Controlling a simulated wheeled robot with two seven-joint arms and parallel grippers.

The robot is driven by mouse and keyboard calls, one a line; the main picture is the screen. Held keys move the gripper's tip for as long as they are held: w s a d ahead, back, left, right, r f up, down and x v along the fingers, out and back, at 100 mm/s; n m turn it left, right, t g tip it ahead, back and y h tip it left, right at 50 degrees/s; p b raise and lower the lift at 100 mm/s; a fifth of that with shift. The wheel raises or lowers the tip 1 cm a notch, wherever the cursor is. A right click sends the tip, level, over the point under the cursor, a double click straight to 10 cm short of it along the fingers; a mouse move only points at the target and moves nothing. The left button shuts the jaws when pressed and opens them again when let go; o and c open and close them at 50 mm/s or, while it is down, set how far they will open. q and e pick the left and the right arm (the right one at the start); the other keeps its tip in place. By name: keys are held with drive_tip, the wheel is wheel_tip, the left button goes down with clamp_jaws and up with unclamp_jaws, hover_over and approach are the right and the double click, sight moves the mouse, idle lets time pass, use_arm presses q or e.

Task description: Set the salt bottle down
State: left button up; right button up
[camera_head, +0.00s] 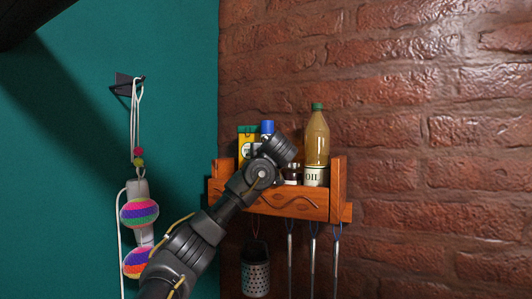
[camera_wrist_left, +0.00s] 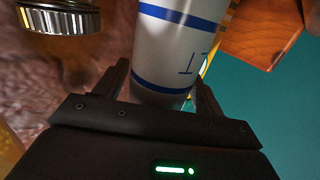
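The salt bottle (camera_wrist_left: 168,50) is a white cylinder with blue bands and part of a dark label in the left wrist view. Its blue cap (camera_head: 267,127) shows above my arm in the head view. My left gripper (camera_wrist_left: 163,88) has one finger on each side of the bottle, close against it. In the head view the left gripper (camera_head: 285,150) is in front of the wooden shelf (camera_head: 290,207) on the brick wall, and my wrist hides most of the bottle. Whether its base touches the shelf is hidden. My right gripper is not in view.
An oil bottle (camera_head: 317,140) with a green cap stands at the shelf's right. A small dark jar (camera_head: 292,173) is beside it. A yellow-green box (camera_head: 246,145) stands at the left. A grater (camera_head: 255,272) and several utensils hang below. Maracas (camera_head: 140,214) hang on the teal wall.

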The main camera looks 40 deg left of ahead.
use_arm(q)
drive_tip(key=shift+d+r, duration=0.1)
drive_tip(key=b+v, duration=0.7)
drive_tip(key=v, duration=0.5)
